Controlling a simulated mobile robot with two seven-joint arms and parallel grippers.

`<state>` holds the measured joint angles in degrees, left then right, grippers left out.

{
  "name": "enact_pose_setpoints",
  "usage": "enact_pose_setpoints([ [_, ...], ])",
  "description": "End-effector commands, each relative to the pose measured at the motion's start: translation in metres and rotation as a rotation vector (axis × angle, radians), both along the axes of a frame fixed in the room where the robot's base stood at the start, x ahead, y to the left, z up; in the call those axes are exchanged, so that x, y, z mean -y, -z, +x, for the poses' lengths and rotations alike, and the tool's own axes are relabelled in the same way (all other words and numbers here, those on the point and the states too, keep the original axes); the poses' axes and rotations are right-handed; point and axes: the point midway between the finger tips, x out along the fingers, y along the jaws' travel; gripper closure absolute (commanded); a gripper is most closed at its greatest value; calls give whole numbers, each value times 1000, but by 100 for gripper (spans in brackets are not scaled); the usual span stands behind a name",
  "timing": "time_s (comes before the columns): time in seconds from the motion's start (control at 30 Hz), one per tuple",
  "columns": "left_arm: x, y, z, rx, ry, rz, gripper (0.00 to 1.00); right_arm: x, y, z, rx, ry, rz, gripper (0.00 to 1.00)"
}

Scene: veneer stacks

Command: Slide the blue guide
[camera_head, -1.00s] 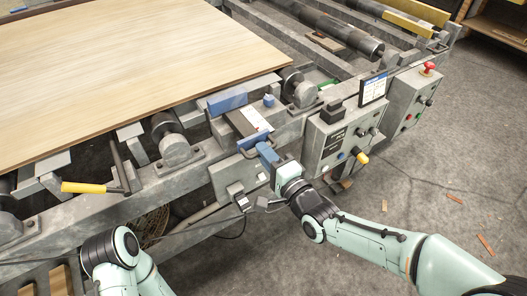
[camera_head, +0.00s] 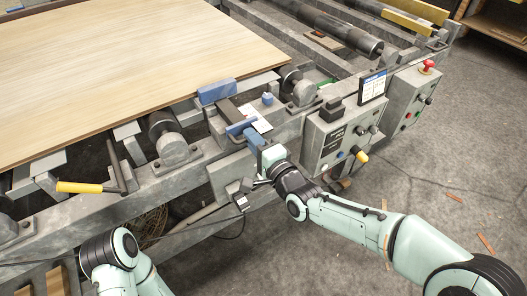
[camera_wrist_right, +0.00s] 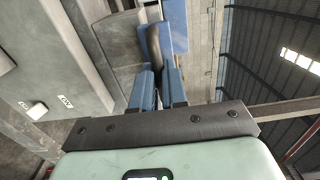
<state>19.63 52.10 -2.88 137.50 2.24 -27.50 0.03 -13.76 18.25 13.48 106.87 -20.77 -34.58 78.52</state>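The blue guide's upright plate (camera_head: 217,91) stands close to the near edge of the wooden veneer sheet (camera_head: 130,70); I cannot tell whether they touch. A dark bar runs from the plate toward my side, with a blue crosspiece (camera_head: 238,128) near its end. My right gripper (camera_head: 252,137) is at this near end. In the right wrist view, its two blue fingers (camera_wrist_right: 158,85) close around the lower end of a dark curved handle (camera_wrist_right: 155,45), with a blue plate (camera_wrist_right: 176,22) beyond. The contact is partly hidden. My left gripper is out of view; only its arm shows.
A control box (camera_head: 340,138) with knobs stands right of the guide, and another with a red button (camera_head: 427,66) is farther right. A yellow-handled lever (camera_head: 80,187) sticks out at left. Rollers (camera_head: 330,30) lie behind. Orange scraps (camera_head: 454,197) lie on the open floor.

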Motion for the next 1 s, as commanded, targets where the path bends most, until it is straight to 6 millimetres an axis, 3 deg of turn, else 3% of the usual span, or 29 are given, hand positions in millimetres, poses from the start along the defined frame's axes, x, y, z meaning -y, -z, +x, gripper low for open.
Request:
enact_pose_setpoints([
  [0.03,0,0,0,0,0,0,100,1,-1,0,2,2,1,74],
  [0.07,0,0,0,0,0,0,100,1,-1,0,2,2,1,65],
  [0.1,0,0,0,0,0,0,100,1,-1,0,1,2,1,62],
  [0.47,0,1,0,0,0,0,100,5,0,-5,1,1,0,62],
  [1.0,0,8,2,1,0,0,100,36,-1,-49,2,1,-1,62],
])
